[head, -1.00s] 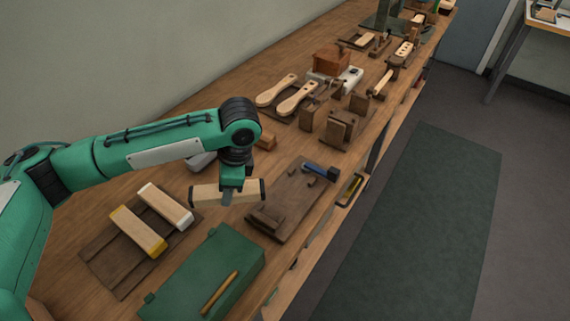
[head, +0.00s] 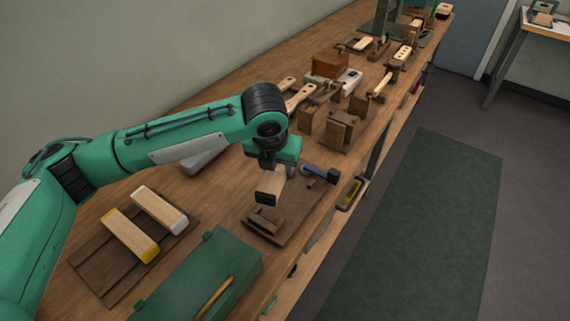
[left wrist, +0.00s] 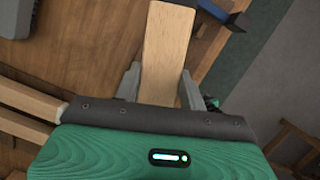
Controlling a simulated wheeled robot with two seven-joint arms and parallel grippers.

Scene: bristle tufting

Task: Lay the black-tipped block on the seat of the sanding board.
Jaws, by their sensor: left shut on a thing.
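The black-tipped block (head: 269,184) is pale wood with a dark end toward the camera. My left gripper (head: 273,172) is shut on it and holds it over the left part of the sanding board (head: 298,217). In the left wrist view the block (left wrist: 168,48) lies between the two grey fingers of my left gripper (left wrist: 160,88). The sanding board is a dark brown plate with raised dark pieces at its near left end. The arm and block hide part of it; I cannot tell whether the block touches it. My right gripper is out of view.
A blue-and-black tool (head: 318,173) lies at the board's far end. A green case (head: 195,280) stands near left of the board. A dark rack (head: 95,270) holds a yellow-tipped block (head: 131,238) and a white-tipped block (head: 160,209). Wooden fixtures (head: 343,131) stand beyond.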

